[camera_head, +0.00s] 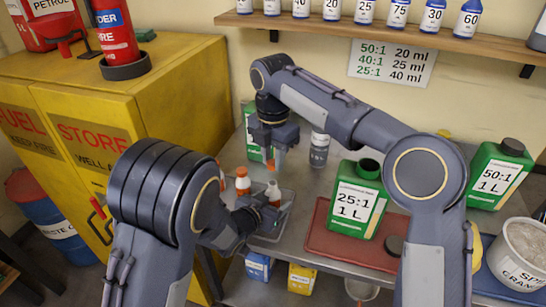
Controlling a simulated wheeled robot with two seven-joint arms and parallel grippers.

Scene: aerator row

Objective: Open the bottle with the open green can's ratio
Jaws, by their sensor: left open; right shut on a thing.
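The open green can (348,212), labelled 25:1 1 L, stands uncapped on a red tray (318,232). A wall chart (392,62) pairs 50:1 with 20 ml, 40:1 with 25 ml and 25:1 with 40 ml. My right gripper (272,150) is shut on a small orange piece (270,164), apparently a cap, above a small pale bottle (273,189) that shows no orange cap. My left gripper (264,207) is open beside this bottle's lower part; contact is unclear. An orange-capped bottle (242,182) stands to the left, with another partly hidden. Labels on these bottles are unreadable.
A black cap (393,245) lies on the red tray. A grey bottle (319,150) and a partly hidden green can (253,150) stand behind. A closed 50:1 can (498,175) and a white bucket (520,255) are right. Numbered bottles line the shelf (385,32).

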